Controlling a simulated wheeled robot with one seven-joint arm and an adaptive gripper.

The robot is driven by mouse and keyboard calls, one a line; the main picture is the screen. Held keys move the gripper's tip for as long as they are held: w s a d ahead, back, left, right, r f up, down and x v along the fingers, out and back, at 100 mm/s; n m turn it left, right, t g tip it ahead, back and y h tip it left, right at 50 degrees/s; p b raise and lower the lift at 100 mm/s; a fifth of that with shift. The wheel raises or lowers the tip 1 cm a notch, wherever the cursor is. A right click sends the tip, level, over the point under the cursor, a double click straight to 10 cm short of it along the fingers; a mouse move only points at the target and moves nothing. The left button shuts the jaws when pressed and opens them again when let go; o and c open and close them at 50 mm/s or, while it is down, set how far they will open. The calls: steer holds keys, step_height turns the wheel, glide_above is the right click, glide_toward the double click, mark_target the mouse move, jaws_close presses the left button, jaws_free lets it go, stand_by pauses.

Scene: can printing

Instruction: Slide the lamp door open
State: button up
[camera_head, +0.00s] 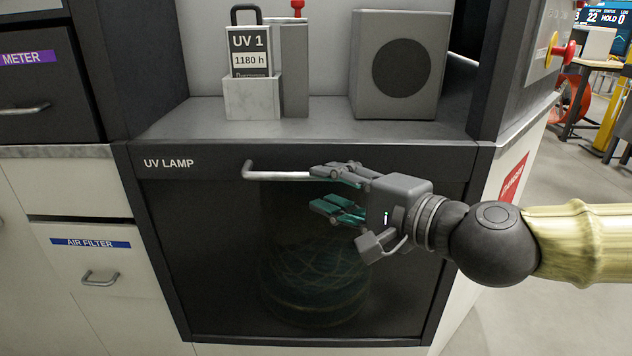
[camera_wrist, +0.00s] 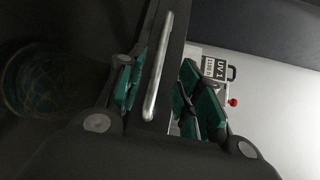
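The lamp door (camera_head: 215,225) is a dark, see-through panel below the "UV LAMP" label (camera_head: 168,163). It looks closed, with a round ringed object (camera_head: 315,280) dimly visible behind it. A silver bar handle (camera_head: 275,175) runs along the door's top edge, and it also shows in the wrist view (camera_wrist: 158,70). My gripper (camera_head: 338,190) is in front of the handle's right part, reaching in from the right. Its green-padded fingers are apart. In the wrist view the handle lies between the fingers (camera_wrist: 160,98), with gaps on both sides. The handle's right end is hidden by my gripper.
Above the door is a grey shelf (camera_head: 320,128) with a UV 1 tag (camera_head: 250,55) in a marble-look holder (camera_head: 252,98) and a grey speaker-like box (camera_head: 400,65). Drawers (camera_head: 95,265) stand at left. Open floor (camera_head: 555,310) lies at right.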

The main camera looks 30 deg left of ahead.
steer(key=shift+v, duration=1.6)
step_height(320, 180, down, 15)
steer(key=w+h, duration=0.2)
steer(key=h, duration=0.1)
steer(key=s+d+f+g+h, duration=0.15)
steer(key=d+f, duration=0.25)
steer(key=f, duration=0.6)
steer(key=s+d+f+h, duration=0.2)
steer(key=d+f, duration=0.1)
steer(key=f, duration=0.8)
steer(key=s+d+f+g+h, duration=0.15)
steer(key=d+f, duration=0.25)
steer(key=f, duration=0.6)
steer(key=s+d+f+n+h, duration=0.1)
steer(key=s+d+f+h, duration=0.25)
steer(key=d+f, duration=0.45)
steer(key=s+d+f+n+g+h, duration=0.15)
steer(key=s+d+f, duration=0.35)
steer(key=d, duration=0.8)
steer(key=s+d+f+n+t+h, duration=0.1)
steer(key=s+d+f+n+h, duration=0.2)
steer(key=d+f, duration=0.5)
step_height(320, 180, up, 20)
steer(key=s+d+m+p, duration=0.1)
steer(key=d+p, duration=0.1)
steer(key=p, duration=1.6)
steer(key=shift+s, duration=0.15)
